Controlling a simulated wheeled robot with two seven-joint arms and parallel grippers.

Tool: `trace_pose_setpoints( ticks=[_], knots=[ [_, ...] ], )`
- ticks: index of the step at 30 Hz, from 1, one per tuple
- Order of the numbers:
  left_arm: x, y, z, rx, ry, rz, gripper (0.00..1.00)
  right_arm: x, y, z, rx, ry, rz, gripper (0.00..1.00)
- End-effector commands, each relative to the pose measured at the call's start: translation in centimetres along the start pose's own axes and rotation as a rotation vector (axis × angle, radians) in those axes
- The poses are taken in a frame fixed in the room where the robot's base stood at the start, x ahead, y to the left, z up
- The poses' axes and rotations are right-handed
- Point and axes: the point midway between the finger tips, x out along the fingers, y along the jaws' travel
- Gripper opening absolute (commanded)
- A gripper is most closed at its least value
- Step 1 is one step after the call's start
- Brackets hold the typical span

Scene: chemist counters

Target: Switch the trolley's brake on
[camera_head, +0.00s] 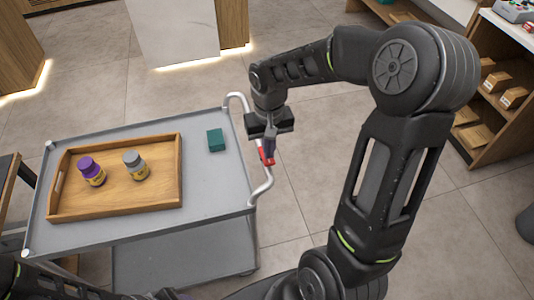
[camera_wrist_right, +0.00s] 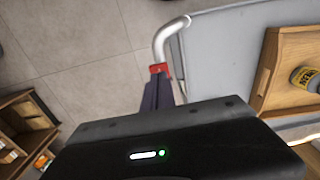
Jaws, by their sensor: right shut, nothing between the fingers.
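The grey trolley (camera_head: 220,185) stands at the left, with a white tubular handle (camera_head: 264,190) along its right end. A small red brake part (camera_head: 267,157) sits on the handle; it also shows in the right wrist view (camera_wrist_right: 158,68). My right gripper (camera_head: 269,150) points down at the handle, shut and empty, its dark fingertips right at the red part. In the right wrist view the fingers (camera_wrist_right: 158,92) overlap the lower edge of the red part; I cannot tell whether they touch. My left gripper is not visible; only dark arm parts show at the bottom left.
A wooden tray (camera_head: 120,210) on the trolley holds a purple-capped bottle (camera_head: 91,171) and a grey-capped bottle (camera_head: 135,165). A green box (camera_head: 215,139) lies beside the tray. Wooden shelves (camera_head: 490,100) stand at the right. The floor right of the handle is clear.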

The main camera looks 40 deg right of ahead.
Motion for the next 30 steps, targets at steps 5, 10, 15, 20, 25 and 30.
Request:
trace_pose_setpoints(
  ticks=[5,10,15,20,25,30],
  knots=[
    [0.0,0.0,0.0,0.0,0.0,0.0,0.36,0.0,0.0,0.0,0.0,0.0,0.0,0.0],
    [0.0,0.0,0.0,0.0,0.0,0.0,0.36,0.0,0.0,0.0,0.0,0.0,0.0,0.0],
    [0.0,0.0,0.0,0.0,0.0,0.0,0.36,0.0,0.0,0.0,0.0,0.0,0.0,0.0],
    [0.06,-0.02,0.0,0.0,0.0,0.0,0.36,0.07,0.0,0.0,0.0,0.0,0.0,0.0],
    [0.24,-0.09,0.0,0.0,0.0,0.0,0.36,0.31,0.0,0.01,0.0,0.0,0.0,0.0],
    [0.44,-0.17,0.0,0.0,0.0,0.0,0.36,0.58,0.0,0.01,0.0,0.0,0.0,0.0]
  ],
)
